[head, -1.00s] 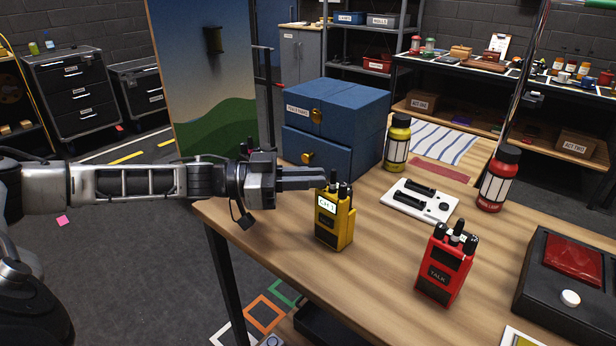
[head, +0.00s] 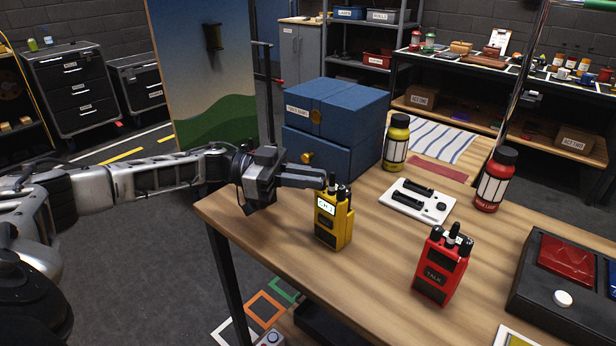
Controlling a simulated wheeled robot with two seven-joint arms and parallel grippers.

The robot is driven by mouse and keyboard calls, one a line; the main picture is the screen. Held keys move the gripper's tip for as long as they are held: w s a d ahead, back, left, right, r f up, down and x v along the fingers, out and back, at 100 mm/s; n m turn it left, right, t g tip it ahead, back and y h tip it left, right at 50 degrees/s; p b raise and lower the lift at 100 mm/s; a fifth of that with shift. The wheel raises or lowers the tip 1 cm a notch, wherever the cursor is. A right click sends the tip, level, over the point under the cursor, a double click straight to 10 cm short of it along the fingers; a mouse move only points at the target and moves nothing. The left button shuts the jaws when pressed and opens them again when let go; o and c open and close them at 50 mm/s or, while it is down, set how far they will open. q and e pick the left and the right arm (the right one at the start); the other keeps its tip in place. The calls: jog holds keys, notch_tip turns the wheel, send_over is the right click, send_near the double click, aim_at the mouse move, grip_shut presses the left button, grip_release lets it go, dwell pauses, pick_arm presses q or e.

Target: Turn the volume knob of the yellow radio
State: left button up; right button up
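The yellow radio (head: 333,221) stands upright near the left edge of the wooden table, with a small lit screen and several short black parts on top. Which of these is the volume knob I cannot tell for sure. My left gripper (head: 319,178) reaches in from the left at the height of the radio's top. Its fingertips are right at the black parts on the radio's top left; whether they touch is unclear. The fingers overlap in this side view, so their gap is hidden. My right gripper is not in view.
A red radio (head: 442,264) stands to the right. A blue drawer box (head: 335,125) is close behind my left gripper. A black button console (head: 563,275) is at the right.

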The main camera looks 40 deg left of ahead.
pick_arm(q)
jog(key=o, duration=0.4)
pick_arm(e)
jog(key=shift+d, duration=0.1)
pick_arm(q)
jog(key=s+d+r+b, duration=0.1)
jog(key=s+d+r, duration=0.1)
jog(key=s+r, duration=0.2)
jog(key=s+d+r, duration=0.3)
jog(key=s+r, duration=0.1)
jog(key=s+d+r+b, duration=0.1)
jog(key=s+d+r, duration=0.1)
jog(key=r, duration=0.3)
jog(key=shift+s+d+b, duration=0.35)
jog(key=shift+s, duration=0.55)
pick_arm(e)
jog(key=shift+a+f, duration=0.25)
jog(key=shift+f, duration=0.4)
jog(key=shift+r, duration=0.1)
